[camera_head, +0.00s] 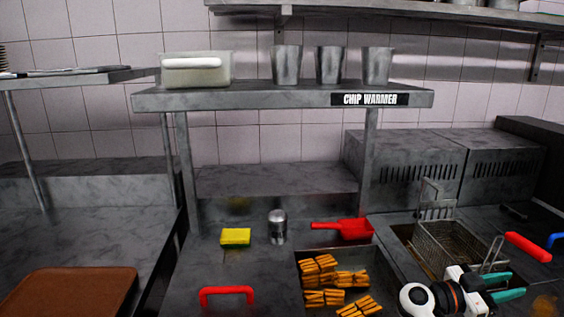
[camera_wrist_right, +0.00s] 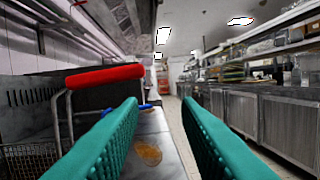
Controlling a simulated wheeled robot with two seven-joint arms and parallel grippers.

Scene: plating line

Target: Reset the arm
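My right gripper (camera_head: 507,286) shows at the lower right of the head view, above the counter beside the fryer. Its two teal fingers stand apart with nothing between them. In the right wrist view the right gripper (camera_wrist_right: 160,110) is open and empty, pointing along the counter toward the aisle. The red handle (camera_head: 527,247) of a fryer basket (camera_head: 450,248) is just beyond the fingers and apart from them. That red handle also shows in the right wrist view (camera_wrist_right: 105,76), left of the fingers. My left gripper is not in view.
A tray of chips (camera_head: 325,253) lies left of my right arm, with a red scoop (camera_head: 345,229) behind it. A metal shaker (camera_head: 277,227), a yellow sponge (camera_head: 236,236) and a red handle (camera_head: 227,290) are further left. The chip warmer shelf (camera_head: 230,99) stands behind. A brown board (camera_head: 70,290) lies far left.

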